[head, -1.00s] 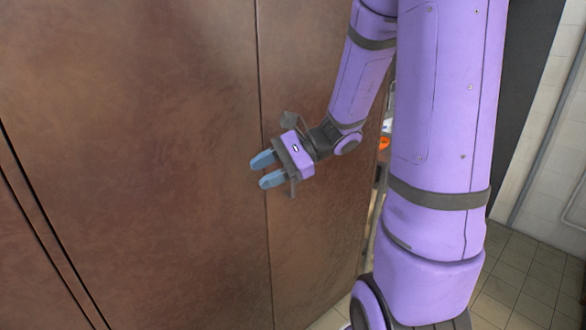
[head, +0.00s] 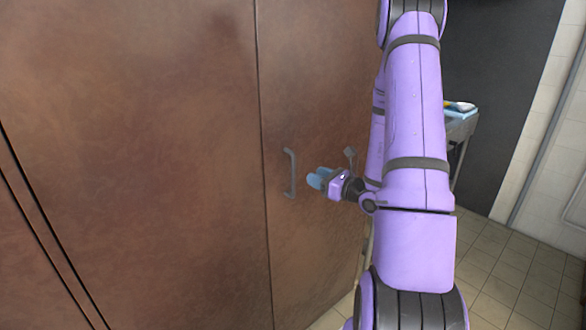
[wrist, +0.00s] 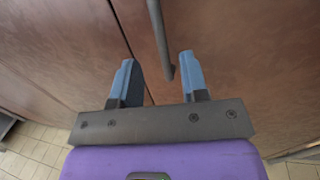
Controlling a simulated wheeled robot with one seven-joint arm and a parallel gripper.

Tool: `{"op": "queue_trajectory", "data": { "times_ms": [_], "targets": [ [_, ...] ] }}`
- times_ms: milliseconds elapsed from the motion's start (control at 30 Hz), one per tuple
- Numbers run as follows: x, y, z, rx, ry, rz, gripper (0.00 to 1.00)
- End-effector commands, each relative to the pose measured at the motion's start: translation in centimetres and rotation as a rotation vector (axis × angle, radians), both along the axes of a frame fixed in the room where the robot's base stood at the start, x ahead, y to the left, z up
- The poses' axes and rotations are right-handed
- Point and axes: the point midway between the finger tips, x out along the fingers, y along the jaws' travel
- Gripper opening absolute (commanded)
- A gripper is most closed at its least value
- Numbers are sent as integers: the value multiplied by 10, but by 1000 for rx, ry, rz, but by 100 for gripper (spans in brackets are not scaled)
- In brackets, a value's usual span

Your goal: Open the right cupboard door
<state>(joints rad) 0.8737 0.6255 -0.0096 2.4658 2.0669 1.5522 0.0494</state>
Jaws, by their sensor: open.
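The right cupboard door (head: 320,90) is a brown panel to the right of a vertical seam, and it looks closed. Its grey bar handle (head: 290,172) stands upright near the seam. My gripper (head: 316,178) is just right of the handle in the head view, with its blue fingers pointing at the door. In the wrist view my gripper (wrist: 160,75) is open and empty. There the handle (wrist: 160,40) lies ahead, between the lines of the two fingers, with its lower end near the fingertips. I cannot tell whether the fingers touch it.
The wide left brown panel (head: 140,150) fills the left of the head view. A metal cart (head: 461,125) with items on top stands behind my arm. Tiled floor (head: 500,270) is open at the lower right, beside a white tiled wall (head: 545,150).

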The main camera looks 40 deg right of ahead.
Motion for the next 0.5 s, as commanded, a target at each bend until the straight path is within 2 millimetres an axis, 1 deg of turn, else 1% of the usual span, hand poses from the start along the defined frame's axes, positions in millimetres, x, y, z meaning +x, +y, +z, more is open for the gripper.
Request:
{"op": "queue_trajectory", "data": {
  "times_ms": [33, 300, 500],
  "targets": [
    [8, 3, 0, -1, -1, 5, 41],
    [55, 12, 1, -2, -1, 6, 41],
    [81, 17, 1, -2, -1, 5, 41]
  ]
}}
